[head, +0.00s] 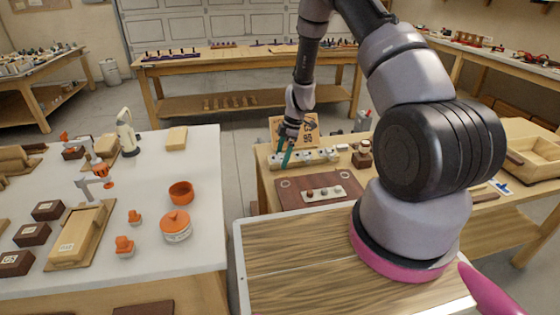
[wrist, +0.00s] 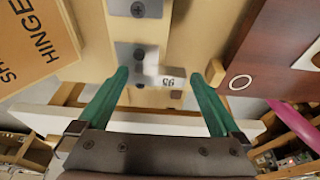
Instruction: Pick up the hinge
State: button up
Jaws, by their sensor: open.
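My gripper (head: 287,157) is open over the bench at the centre of the head view, with its green fingers pointing down. In the wrist view my gripper (wrist: 167,74) has its fingertips spread on either side of a small metal hinge (wrist: 150,75). This hinge has a grey plate with a screw and a pale block with dark marks. I cannot tell whether the fingers touch it. Another grey hinge plate (wrist: 138,8) sits just beyond it on the same wooden strip. In the head view, several small metal pieces (head: 318,155) line the strip beside my gripper.
A board lettered HINGE (wrist: 35,42) stands left of the strip in the wrist view. A dark red-brown board (head: 290,197) holding a pale plate (head: 324,193) lies in front of the strip.

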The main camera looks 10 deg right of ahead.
jog(key=c, duration=0.8)
jog(key=shift+c, duration=0.2)
jog(key=shift+r, duration=0.1)
